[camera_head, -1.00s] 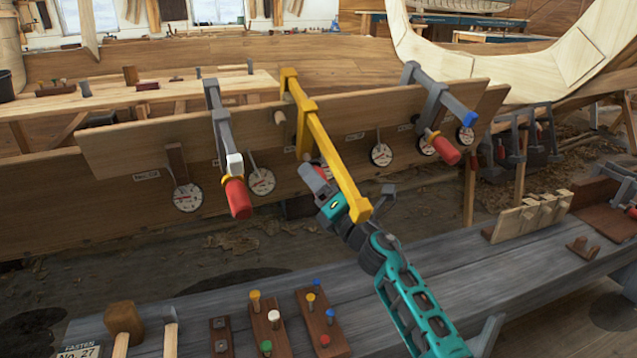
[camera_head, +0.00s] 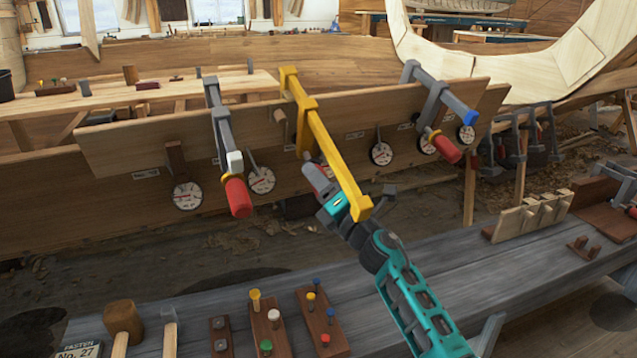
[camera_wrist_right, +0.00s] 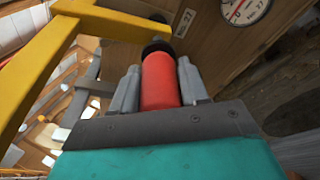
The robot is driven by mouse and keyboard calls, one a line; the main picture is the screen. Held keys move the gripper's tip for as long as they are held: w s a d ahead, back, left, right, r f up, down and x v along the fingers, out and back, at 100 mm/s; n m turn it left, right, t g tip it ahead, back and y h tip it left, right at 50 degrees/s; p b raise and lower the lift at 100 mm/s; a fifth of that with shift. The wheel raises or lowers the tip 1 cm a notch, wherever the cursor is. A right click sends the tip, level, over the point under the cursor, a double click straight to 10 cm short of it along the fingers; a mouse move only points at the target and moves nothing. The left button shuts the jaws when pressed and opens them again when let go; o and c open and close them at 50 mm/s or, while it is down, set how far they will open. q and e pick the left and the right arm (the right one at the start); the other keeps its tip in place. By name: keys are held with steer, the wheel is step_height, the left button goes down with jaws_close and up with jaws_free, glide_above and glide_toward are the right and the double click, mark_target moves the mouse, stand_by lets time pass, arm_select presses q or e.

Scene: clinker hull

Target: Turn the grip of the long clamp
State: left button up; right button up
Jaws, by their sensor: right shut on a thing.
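The long clamp (camera_head: 328,145) is yellow and hangs over the top edge of the wide plank, its bar slanting down to the right. Its red grip (camera_wrist_right: 161,88) shows in the right wrist view, with a dark collar at its far end. My right gripper (camera_wrist_right: 159,76) is shut on this grip, one grey finger on each side of it. In the head view the right gripper (camera_head: 320,180) is behind the lower end of the yellow bar, which hides part of it. My left gripper is not in view.
A grey clamp with a red grip (camera_head: 236,196) hangs to the left, and another with a blue end (camera_head: 440,98) to the right. Several round dials (camera_head: 262,180) sit along the plank (camera_head: 120,150). A grey bench (camera_head: 450,270) in front holds pegs and mallets.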

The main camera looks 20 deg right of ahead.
steer(key=m+y+b, duration=0.1)
steer(key=m, duration=0.1)
steer(key=shift+m, duration=0.4)
steer(key=shift+f+m+t+b, duration=0.1)
steer(key=shift+m+t+b, duration=0.35)
steer(key=shift+m, duration=0.45)
steer(key=m, duration=0.2)
steer(key=shift+m+t+b, duration=0.25)
steer(key=shift+m+b, duration=0.05)
steer(key=shift+b, duration=0.05)
steer(key=shift+m, duration=0.8)
steer(key=m+t, duration=0.1)
steer(key=m, duration=0.2)
steer(key=shift+b, duration=0.3)
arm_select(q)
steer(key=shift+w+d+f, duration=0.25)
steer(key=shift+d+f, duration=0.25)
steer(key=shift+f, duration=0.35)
arm_select(e)
steer(key=shift+m+t+h, duration=0.4)
steer(key=shift+m+t, duration=0.1)
steer(key=shift+m, duration=2.2)
steer(key=o, duration=1)
steer(key=shift+c, duration=0.2)
